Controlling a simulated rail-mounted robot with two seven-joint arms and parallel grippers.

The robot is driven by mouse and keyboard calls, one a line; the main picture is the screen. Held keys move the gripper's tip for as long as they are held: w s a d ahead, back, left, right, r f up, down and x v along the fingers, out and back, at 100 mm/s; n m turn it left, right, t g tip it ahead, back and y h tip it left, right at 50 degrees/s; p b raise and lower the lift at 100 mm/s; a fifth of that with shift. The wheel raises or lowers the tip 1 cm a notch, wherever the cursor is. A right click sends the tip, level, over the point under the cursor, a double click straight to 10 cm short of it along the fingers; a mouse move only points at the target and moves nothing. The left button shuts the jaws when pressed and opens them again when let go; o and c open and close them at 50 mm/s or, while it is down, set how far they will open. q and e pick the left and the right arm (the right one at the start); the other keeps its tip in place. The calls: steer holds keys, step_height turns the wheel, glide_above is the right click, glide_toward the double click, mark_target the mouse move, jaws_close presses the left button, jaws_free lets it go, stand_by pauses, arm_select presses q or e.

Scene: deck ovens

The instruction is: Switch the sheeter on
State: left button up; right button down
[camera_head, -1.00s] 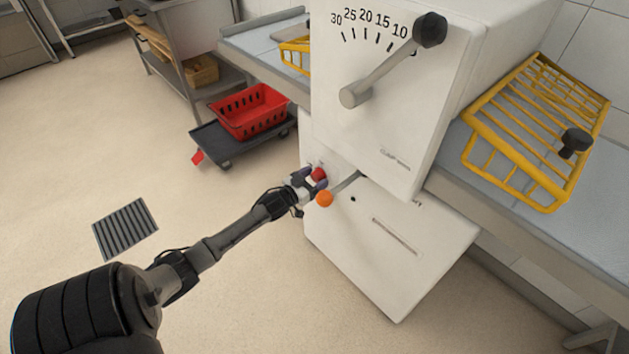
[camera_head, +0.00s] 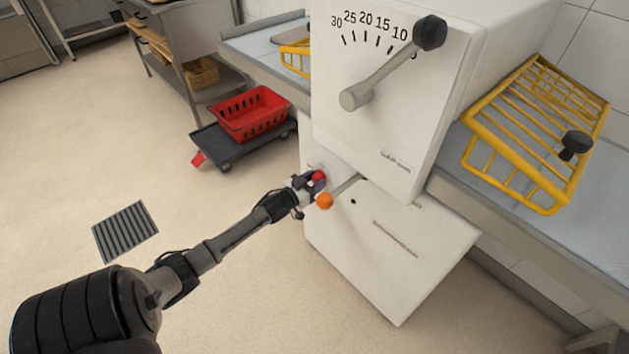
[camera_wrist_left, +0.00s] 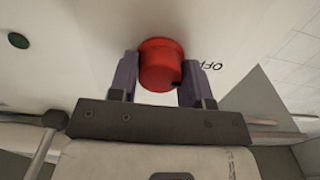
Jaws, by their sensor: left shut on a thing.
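The sheeter (camera_head: 390,120) is a white machine with a numbered dial and a black-knobbed lever on its upper front. A red knob (camera_head: 318,175) sits low on its left side, also in the left wrist view (camera_wrist_left: 160,65). My left gripper (camera_head: 316,181) is at this knob; in the wrist view its two fingers (camera_wrist_left: 159,78) stand on either side, shut on it. The word OFF (camera_wrist_left: 210,66) shows upside down beside the knob. A green button (camera_wrist_left: 18,40) is at the far left of the wrist view. My right gripper is out of view.
A lever with an orange ball (camera_head: 325,200) sticks out close to my left gripper. Yellow wire guards (camera_head: 535,130) stand over the sheeter's side table at right. A red crate (camera_head: 250,113) sits on a dark dolly at left. The floor at left is mostly clear.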

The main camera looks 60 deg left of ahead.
arm_select(q)
steer(key=shift+r+m+p, duration=0.15)
steer(key=shift+m+p, duration=0.65)
steer(key=shift+m, duration=0.1)
steer(key=shift+m+p, duration=0.6)
steer(key=shift+m, duration=0.3)
steer(key=m+p, duration=0.1)
steer(key=m, duration=0.1)
steer(key=shift+m, duration=0.3)
steer(key=m, duration=0.2)
steer(key=shift+m+p, duration=0.35)
steer(key=shift+m, duration=0.05)
steer(key=m, duration=0.2)
steer(key=shift+f+m, duration=0.2)
steer(key=shift+m, duration=0.2)
steer(key=m, duration=0.2)
steer(key=shift+m, duration=2.2)
